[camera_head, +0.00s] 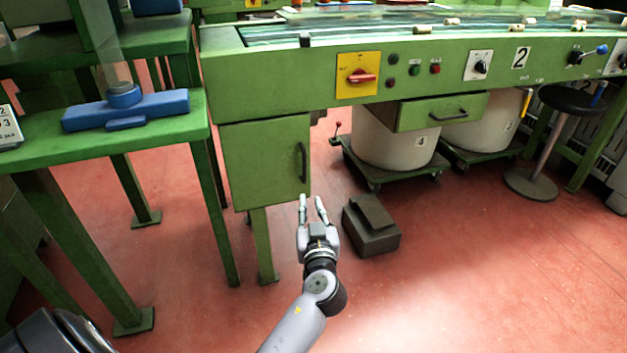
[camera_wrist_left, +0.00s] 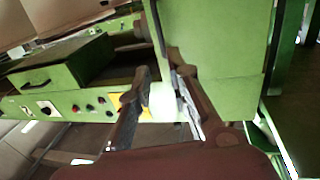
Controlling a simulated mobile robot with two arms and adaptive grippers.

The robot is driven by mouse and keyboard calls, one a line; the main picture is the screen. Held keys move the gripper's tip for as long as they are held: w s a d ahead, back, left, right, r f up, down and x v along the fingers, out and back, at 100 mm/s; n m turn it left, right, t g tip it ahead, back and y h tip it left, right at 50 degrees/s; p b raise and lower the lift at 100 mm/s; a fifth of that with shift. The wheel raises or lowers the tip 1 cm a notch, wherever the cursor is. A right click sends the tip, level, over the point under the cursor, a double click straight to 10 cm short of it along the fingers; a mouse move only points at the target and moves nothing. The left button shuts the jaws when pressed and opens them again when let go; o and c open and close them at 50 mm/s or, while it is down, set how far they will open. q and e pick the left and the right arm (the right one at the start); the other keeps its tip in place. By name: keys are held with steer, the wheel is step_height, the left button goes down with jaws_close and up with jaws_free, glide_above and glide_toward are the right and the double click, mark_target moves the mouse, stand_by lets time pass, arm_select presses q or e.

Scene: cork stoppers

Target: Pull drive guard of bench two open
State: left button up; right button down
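Bench two (camera_head: 225,85) is a long green bench with a "2" plate on its front. The drive guard (camera_head: 258,165) is a green panel door below its left end. It looks shut, with an upright black handle (camera_head: 303,162) at its right edge. My left gripper (camera_head: 311,202) is open, its fingers pointing up toward the handle, just below it in the picture. In the left wrist view, a dark bar that looks like the handle (camera_wrist_left: 153,25) lies near and between my open fingertips (camera_wrist_left: 161,75), beside the green guard (camera_wrist_left: 222,60). I cannot tell whether they touch. My right gripper is out of view.
A dark box (camera_head: 371,238) lies on the red floor right of my gripper. A green drawer (camera_head: 415,115) juts from the bench above white tubs (camera_head: 393,145) on dollies. A green table (camera_head: 160,125) stands left. A stool (camera_head: 531,183) stands right. The front floor is clear.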

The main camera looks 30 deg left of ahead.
mark_target(304, 167)
arm_select(q)
steer(key=b+x, duration=0.2)
steer(key=x, duration=1.4)
steer(key=shift+w+a+b, duration=0.2)
steer(key=shift+a+b, duration=0.1)
steer(key=shift+w+a, duration=0.15)
steer(key=shift+w, duration=0.05)
steer(key=shift+c, duration=0.4)
jaws_close()
